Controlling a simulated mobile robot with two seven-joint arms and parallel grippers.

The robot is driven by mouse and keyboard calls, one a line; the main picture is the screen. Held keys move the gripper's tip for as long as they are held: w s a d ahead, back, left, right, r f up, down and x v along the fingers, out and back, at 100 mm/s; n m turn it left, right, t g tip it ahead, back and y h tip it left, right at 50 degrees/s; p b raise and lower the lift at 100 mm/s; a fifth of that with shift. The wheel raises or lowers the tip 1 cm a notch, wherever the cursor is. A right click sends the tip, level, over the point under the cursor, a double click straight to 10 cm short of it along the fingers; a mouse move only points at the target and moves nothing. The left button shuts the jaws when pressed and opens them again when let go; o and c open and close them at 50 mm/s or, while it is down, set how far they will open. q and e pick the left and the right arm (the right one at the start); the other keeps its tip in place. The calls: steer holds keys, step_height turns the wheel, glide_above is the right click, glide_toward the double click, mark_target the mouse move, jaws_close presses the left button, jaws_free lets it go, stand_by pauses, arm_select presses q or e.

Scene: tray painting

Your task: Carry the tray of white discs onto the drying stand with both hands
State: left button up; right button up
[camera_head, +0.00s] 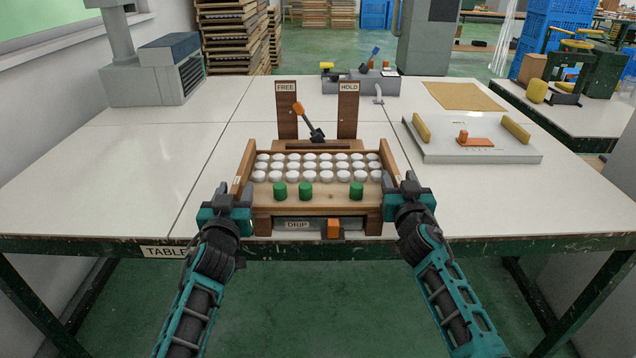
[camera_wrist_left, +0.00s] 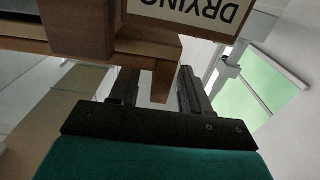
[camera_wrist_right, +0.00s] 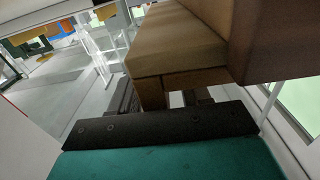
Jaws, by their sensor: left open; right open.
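The wooden tray (camera_head: 243,165) of white discs (camera_head: 318,167) sits level on a wooden stand (camera_head: 373,222) at the table's front edge. The discs lie in rows. My left gripper (camera_head: 236,190) is open at the tray's left side; in the left wrist view a wooden end piece (camera_wrist_left: 161,82) lies between its fingers (camera_wrist_left: 156,88). My right gripper (camera_head: 398,186) is open at the right side; in the right wrist view a wooden piece (camera_wrist_right: 151,92) lies between its fingers (camera_wrist_right: 160,97). A sign reading DRYING (camera_wrist_left: 190,12) shows upside down in the left wrist view.
Three green pegs (camera_head: 305,190) stand on the front ledge. Behind the tray are FREE (camera_head: 286,112) and HOLD (camera_head: 348,112) posts and an orange-handled lever (camera_head: 305,120). A DRIP drawer (camera_head: 297,224) is below. A grey board (camera_head: 470,148) lies right.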

steer(key=shift+s, duration=0.1)
arm_select(q)
steer(key=s, duration=0.8)
steer(key=shift+s, duration=0.2)
arm_select(e)
steer(key=s, duration=1.2)
arm_select(q)
steer(key=s+f+m+g+h+p, duration=0.1)
steer(key=s+f+g+p, duration=0.2)
steer(key=s, duration=0.9)
steer(key=s+f+m+g+h+p, duration=0.1)
steer(key=s+f+g+p, duration=0.3)
steer(key=s+f, duration=0.5)
steer(key=s, duration=0.3)
steer(key=shift+a+m+h+p, duration=0.2)
steer(key=shift+m+h+p, duration=0.1)
steer(key=shift+m, duration=0.1)
arm_select(e)
steer(key=s+f+g, duration=0.2)
steer(key=s+f, duration=0.2)
steer(key=s, duration=0.4)
steer(key=s+f+n+g+y, duration=0.1)
steer(key=s+f, duration=0.3)
steer(key=s, duration=0.4)
steer(key=s+f+n+g, duration=0.1)
steer(key=s+f+g, duration=0.3)
steer(key=s, duration=0.4)
steer(key=shift+d+f+y, duration=0.3)
steer(key=shift+d, duration=0.05)
